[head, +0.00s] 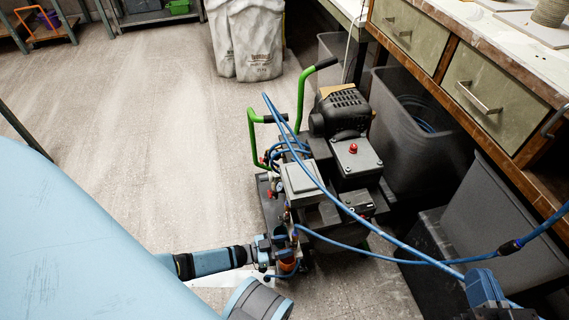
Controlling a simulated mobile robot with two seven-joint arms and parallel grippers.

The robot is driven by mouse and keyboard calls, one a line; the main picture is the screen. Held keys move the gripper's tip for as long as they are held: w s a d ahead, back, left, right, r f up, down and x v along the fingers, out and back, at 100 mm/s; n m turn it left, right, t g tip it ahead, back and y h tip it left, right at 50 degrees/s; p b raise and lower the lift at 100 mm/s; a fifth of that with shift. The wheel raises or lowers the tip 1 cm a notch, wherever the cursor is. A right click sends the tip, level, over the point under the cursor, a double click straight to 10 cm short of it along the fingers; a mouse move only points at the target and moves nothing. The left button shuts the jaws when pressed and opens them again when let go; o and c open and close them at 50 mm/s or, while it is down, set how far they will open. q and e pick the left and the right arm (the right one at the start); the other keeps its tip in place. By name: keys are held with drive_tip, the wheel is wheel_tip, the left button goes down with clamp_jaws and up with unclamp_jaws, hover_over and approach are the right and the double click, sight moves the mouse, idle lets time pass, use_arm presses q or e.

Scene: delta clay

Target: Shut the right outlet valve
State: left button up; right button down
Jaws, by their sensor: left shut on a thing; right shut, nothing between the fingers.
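The compressor (345,160) with green handles stands on the floor in the middle of the head view. Its outlet fittings (287,215), with blue hoses on them, are at its lower left. My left gripper (279,250) comes in from the left and is shut on a small fitting low at this end. Its fingers hide most of that fitting, so I cannot tell which valve it is or how its handle is turned. My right gripper (485,287) is at the bottom right, well apart from the compressor, shut and empty; its fingertips are hard to make out.
Blue hoses (375,233) run from the compressor to the lower right, past my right gripper. Grey bins (410,130) stand close on the right under a wooden workbench (480,65) with drawers. White sacks (245,40) stand behind. The floor to the left is open.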

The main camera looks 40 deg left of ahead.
use_arm(q)
drive_tip(key=shift+m, duration=0.3)
drive_tip(key=o, duration=0.9)
drive_tip(key=p+v, duration=0.2)
drive_tip(key=v, duration=1.2)
use_arm(e)
drive_tip(key=shift+s+a+r+m, duration=0.3)
drive_tip(key=shift+s+m, duration=0.15)
drive_tip(key=shift+m, duration=0.15)
drive_tip(key=shift+w+r, duration=0.1)
drive_tip(key=shift+r, duration=0.1)
